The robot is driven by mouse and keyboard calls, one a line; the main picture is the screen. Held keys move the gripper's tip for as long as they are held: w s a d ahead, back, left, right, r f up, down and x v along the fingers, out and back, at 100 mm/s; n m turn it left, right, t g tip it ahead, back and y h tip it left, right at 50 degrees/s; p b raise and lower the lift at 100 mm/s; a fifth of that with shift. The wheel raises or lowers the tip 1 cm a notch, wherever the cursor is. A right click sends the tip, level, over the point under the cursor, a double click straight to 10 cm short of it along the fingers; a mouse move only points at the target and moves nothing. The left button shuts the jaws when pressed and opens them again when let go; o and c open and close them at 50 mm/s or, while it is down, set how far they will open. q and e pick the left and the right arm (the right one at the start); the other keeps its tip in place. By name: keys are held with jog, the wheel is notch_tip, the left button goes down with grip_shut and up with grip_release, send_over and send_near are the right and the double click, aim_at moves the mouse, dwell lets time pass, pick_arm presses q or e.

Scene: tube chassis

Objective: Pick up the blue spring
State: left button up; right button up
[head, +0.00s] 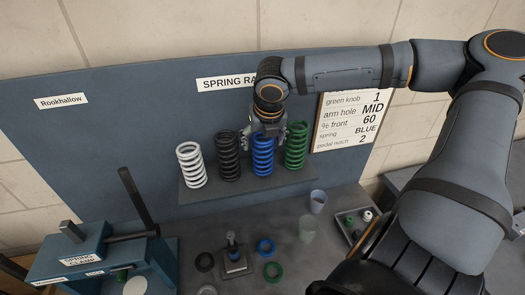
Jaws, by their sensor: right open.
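The blue spring (263,156) stands upright on a grey shelf in the head view, between the black spring (227,157) on its left and the green spring (296,146) on its right. A white spring (191,165) stands at the far left of the row. My right gripper (268,131) is at the top of the blue spring, fingers pointing down and open. Its fingers appear to be on either side of the spring's upper coils; contact cannot be told. My left gripper is not in view.
The shelf (222,192) is fixed to a blue-grey back panel. A card (347,123) lists "spring BLUE". A spring clamp (80,250) with a lever stands at lower left.

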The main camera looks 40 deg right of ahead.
jog(key=x, duration=0.3)
jog(key=shift+f+p, duration=0.3)
jog(key=shift+f, duration=0.1)
jog(key=shift+w+d+f, duration=0.2)
jog(key=shift+w+f, duration=0.1)
jog(key=shift+f, duration=0.05)
jog(key=shift+s+a+r, duration=0.1)
jog(key=shift+s, duration=0.05)
jog(key=c, duration=0.4)
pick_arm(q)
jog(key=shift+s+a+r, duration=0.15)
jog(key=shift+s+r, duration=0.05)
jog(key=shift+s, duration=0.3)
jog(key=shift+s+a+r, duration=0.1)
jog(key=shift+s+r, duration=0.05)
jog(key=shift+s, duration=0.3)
pick_arm(e)
jog(key=c, duration=1.1)
jog(key=shift+r, duration=0.1)
jog(key=shift+c, duration=0.2)
